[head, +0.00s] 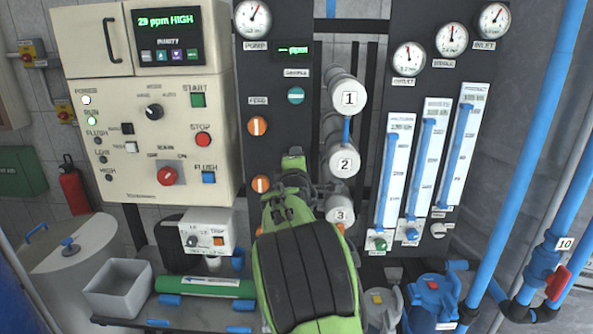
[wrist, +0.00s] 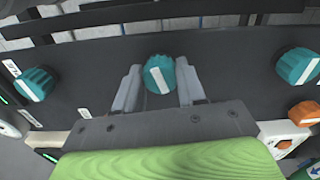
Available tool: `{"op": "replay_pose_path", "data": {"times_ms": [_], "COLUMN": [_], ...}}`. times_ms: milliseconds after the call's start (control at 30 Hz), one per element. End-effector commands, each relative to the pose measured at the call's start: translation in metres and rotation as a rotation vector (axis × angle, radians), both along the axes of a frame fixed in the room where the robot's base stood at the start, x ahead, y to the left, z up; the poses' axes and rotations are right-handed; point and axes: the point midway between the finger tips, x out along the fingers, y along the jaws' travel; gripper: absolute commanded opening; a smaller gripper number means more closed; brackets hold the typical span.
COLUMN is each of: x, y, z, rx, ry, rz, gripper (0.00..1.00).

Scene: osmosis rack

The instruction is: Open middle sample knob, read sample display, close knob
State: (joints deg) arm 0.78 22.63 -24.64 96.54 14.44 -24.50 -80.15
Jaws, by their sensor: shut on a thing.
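The middle sample knob (wrist: 158,75) is teal with a white bar and sits between the two fingers of my gripper (wrist: 158,88) in the wrist view. The fingers are shut on it, one on each side. Its bar runs nearly up-down in that picture, slightly tilted. In the head view my gripper (head: 293,168) is against the dark panel and hides this knob. One teal sample knob (head: 296,95) shows above it, its bar nearly level. The small sample display (head: 292,50) is lit green; it shows ppm, but its number is too small to read surely.
More teal knobs flank the held one, at left (wrist: 36,83) and right (wrist: 297,66) in the wrist view. Orange feed knobs (head: 257,126) are left of my gripper, and white numbered cylinders (head: 345,97) stand close at its right. A control box (head: 150,130) reads 29 ppm HIGH.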

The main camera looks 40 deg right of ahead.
Motion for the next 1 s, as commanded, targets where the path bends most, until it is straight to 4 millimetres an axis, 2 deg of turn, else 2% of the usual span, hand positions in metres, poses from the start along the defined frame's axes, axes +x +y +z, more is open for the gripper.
{"op": "replay_pose_path", "data": {"times_ms": [400, 1000], "x": [-0.0004, -0.0002], "y": [-0.0006, -0.0004], "z": [-0.0032, -0.0026], "rx": [0.2, 0.253], "ry": [-0.148, -0.185], "rz": [-0.002, -0.002], "gripper": [0.09, 0.09]}}
